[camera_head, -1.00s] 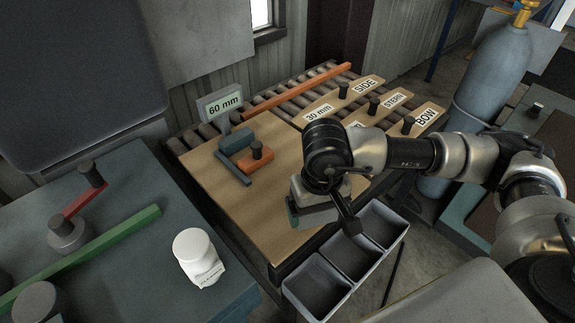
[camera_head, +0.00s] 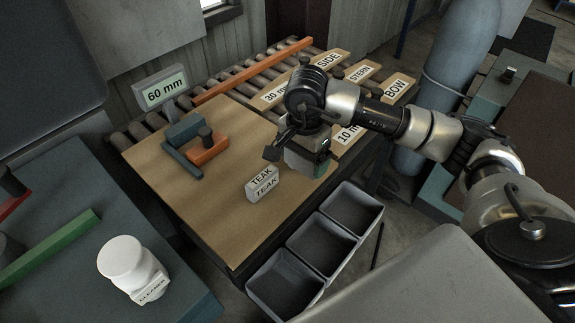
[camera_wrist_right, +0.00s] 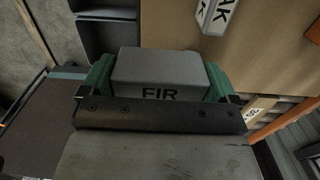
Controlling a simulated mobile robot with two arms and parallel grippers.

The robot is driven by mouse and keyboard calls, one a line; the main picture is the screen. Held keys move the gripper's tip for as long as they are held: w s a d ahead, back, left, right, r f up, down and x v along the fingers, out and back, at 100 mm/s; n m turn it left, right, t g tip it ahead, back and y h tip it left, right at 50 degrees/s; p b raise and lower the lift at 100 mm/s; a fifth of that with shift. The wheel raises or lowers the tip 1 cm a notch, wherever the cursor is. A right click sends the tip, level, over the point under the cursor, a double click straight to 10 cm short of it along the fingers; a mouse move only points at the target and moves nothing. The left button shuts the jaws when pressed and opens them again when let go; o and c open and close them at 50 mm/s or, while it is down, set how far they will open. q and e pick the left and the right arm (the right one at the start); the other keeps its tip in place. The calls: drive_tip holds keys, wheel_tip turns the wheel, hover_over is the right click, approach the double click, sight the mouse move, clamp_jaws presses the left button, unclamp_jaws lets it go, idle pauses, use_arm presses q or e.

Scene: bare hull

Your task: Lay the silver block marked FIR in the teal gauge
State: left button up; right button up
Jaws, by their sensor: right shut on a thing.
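The silver block marked FIR (camera_wrist_right: 160,75) is held between the green fingers of my right gripper (camera_wrist_right: 158,82) in the right wrist view. In the head view this gripper (camera_head: 308,160) hangs over the right side of the wooden board, and its fingers and the block are mostly hidden by the wrist. The teal gauge (camera_head: 184,131) lies on the board's back left, apart from the gripper, with an orange slider (camera_head: 207,149) and dark knob beside it. My left gripper is not in view.
A silver block marked TEAK (camera_head: 262,184) stands on the board (camera_head: 215,205), left of the gripper. A sign (camera_head: 165,90) reads 60 mm. Grey bins (camera_head: 287,285) line the board's front right edge. A white cleaner bottle (camera_head: 128,262) stands on the left bench. The board's middle is clear.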

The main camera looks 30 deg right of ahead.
sight(290, 157)
drive_tip(key=w, duration=0.1)
drive_tip(key=w+a+f, duration=0.1)
drive_tip(key=w+f, duration=0.1)
drive_tip(key=shift+a, duration=0.25)
wheel_tip(290, 157, down, 4)
drive_tip(key=shift+s+r+p, duration=0.1)
drive_tip(key=shift+r+p, duration=0.15)
drive_tip(key=shift+p, duration=0.4)
drive_tip(key=shift+f, duration=0.25)
drive_tip(key=shift+f, duration=0.1)
drive_tip(key=shift+f+b, duration=0.15)
drive_tip(key=shift+b, duration=0.2)
drive_tip(key=o, duration=0.8)
drive_tip(key=shift+r, duration=0.2)
